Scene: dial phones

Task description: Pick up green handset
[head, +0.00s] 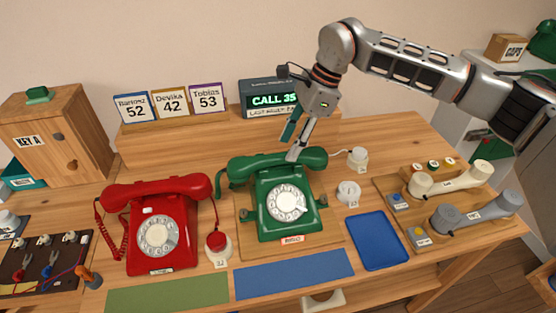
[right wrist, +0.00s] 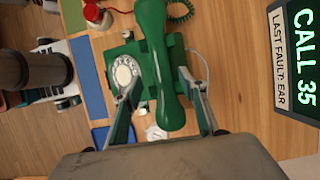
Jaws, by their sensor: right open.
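The green handset (head: 270,163) rests across the top of the green dial phone (head: 287,212), which sits on a wooden board mid-table. In the right wrist view the handset (right wrist: 157,50) runs lengthwise, one end near the gripper. My right gripper (head: 289,149) is over the handset's right part, pointing down. Its jaws (right wrist: 157,80) are open, one finger on each side of the handset; I cannot tell whether either touches it. The phone's dial (right wrist: 124,74) shows beside the left finger. My left gripper is in neither view.
A display (head: 268,98) reading "CALL 35" stands behind. A blue tray (head: 378,240) and loose handsets on a board (head: 462,220) lie right.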

